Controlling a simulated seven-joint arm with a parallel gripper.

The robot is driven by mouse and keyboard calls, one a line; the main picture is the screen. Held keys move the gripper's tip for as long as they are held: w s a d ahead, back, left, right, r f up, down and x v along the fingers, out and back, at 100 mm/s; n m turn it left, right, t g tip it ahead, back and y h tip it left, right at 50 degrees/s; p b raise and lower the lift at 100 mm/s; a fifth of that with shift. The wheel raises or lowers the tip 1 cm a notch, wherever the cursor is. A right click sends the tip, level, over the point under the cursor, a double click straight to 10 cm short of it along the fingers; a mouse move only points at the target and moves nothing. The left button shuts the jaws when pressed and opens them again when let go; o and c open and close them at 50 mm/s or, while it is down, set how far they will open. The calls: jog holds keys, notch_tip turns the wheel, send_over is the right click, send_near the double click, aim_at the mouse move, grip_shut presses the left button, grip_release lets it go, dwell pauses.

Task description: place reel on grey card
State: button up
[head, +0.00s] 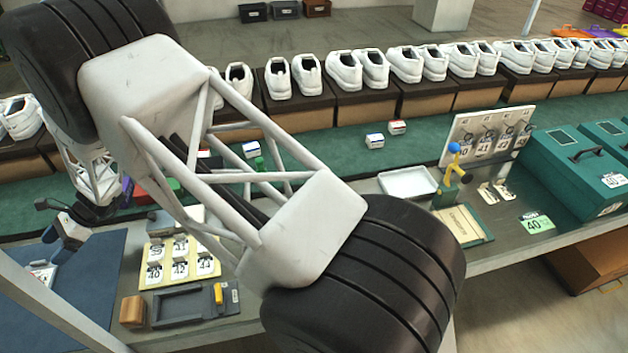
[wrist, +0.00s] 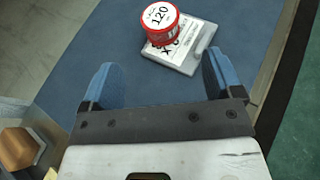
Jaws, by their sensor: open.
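The red reel (wrist: 165,35) has a white top label reading 120. In the wrist view it stands upright over the left part of the grey card (wrist: 186,60), which lies on a blue mat and bears dark letters. The reel appears to rest on the card; its base contact is partly hidden. My gripper (wrist: 158,72) is open, its blue fingers apart and empty, with reel and card beyond the fingertips. In the head view my gripper (head: 62,238) is at the left above the mat, and the card (head: 42,277) shows partly; the reel is not clear there.
The blue mat (head: 90,290) has free room around the card. A tan hexagonal block (wrist: 17,150) is at the wrist view's lower left. Number tags (head: 180,262), a grey tray (head: 180,305) and a wooden block (head: 132,311) stand right of the mat. Shoes on boxes line the back.

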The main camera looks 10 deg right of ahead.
jog(key=d+r+n+t+h, duration=0.1)
jog(key=d+r+n+t, duration=0.1)
jog(key=d+r, duration=0.85)
jog(key=d+r+n+t+h, duration=0.15)
jog(key=d+r, duration=0.45)
jog(key=d, duration=0.9)
jog(key=d+r+n+t+h, duration=0.1)
jog(key=d+r+n+h, duration=0.15)
jog(key=d+r, duration=0.75)
jog(key=s+d+r+n+t+h, duration=0.1)
jog(key=s+d, duration=0.4)
jog(key=d, duration=0.5)
jog(key=s+d+r+n+t+h, duration=0.15)
jog(key=s+d, duration=0.35)
jog(key=d, duration=0.6)
jog(key=s+d+n+t+h, duration=0.2)
jog(key=s+d+t+h, duration=0.1)
jog(key=s+d, duration=1.2)
jog(key=shift+s+d+r+h, duration=0.25)
jog(key=shift+s+d+h, duration=0.15)
jog(key=shift+d+h, duration=0.1)
